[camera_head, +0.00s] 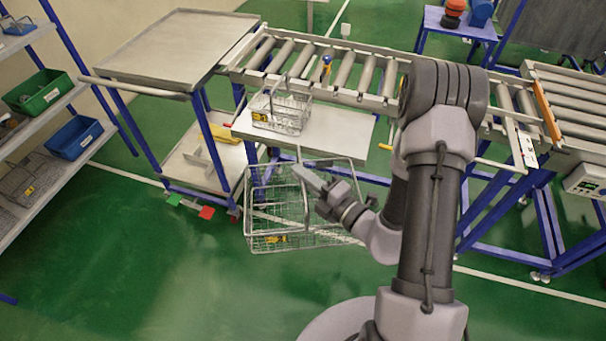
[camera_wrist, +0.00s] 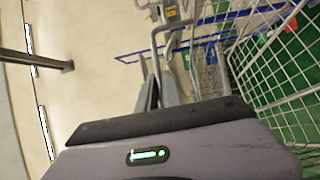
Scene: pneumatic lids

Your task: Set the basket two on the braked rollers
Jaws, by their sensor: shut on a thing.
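A large wire basket (camera_head: 253,208) with a yellow label hangs at my gripper (camera_head: 318,180), above the green floor, in front of the conveyor's side shelf. My gripper is shut on it near its upper right side. Its wire mesh also shows at the right of the wrist view (camera_wrist: 265,75), beside my narrow fingers (camera_wrist: 163,88). A smaller wire basket (camera_head: 283,108) with a yellow label stands on the side shelf (camera_head: 338,135). The label numbers are too small to read surely. A roller conveyor (camera_head: 345,70) runs behind; my arm hides part of it. Its brake state cannot be told.
A grey-topped blue-legged table (camera_head: 172,45) adjoins the conveyor's left end. A second roller section (camera_head: 570,100) with an orange bar (camera_head: 547,110) is at right. A small blue and orange object (camera_head: 326,66) stands at the rollers. A shelf rack with green (camera_head: 40,92) and blue (camera_head: 75,138) bins is at left.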

